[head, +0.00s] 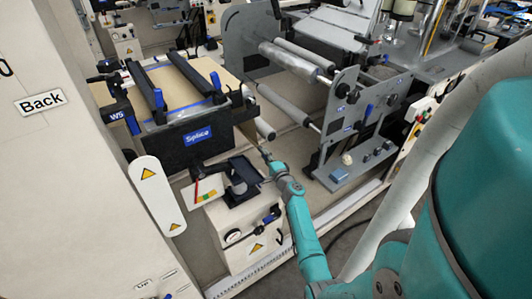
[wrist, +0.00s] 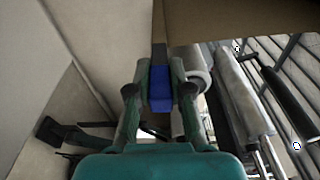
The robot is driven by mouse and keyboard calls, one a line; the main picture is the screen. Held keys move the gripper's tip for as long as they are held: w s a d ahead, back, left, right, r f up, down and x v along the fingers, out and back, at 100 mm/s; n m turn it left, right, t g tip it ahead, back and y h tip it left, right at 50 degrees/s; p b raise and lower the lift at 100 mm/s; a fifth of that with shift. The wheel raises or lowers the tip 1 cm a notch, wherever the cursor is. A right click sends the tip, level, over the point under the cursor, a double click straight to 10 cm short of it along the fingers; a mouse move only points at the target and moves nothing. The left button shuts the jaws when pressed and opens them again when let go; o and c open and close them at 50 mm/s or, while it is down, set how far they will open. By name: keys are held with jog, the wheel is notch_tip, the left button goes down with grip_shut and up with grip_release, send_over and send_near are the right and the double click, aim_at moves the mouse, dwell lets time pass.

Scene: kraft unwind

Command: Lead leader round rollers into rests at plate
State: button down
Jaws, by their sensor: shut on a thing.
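My gripper (wrist: 160,97) is shut on a blue grip piece (wrist: 160,80) in the wrist view. A dark bar runs up from this piece to the brown kraft leader (wrist: 235,18), which spans the top right. The splice plate (head: 183,88) carries brown paper and two dark bars. I cannot make out the rests.
A grey side plate (head: 340,108) with knobs and blue levers stands right of my gripper. Below the splice table is a white cabinet (head: 235,225) with a dark fixture on top. A white "Back" panel (head: 60,130) fills the left.

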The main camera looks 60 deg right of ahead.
jog(key=shift+s+d+f, duration=0.45)
jog(key=shift+d+f, duration=0.35)
jog(key=shift+f, duration=0.05)
jog(key=shift+s+d, duration=0.1)
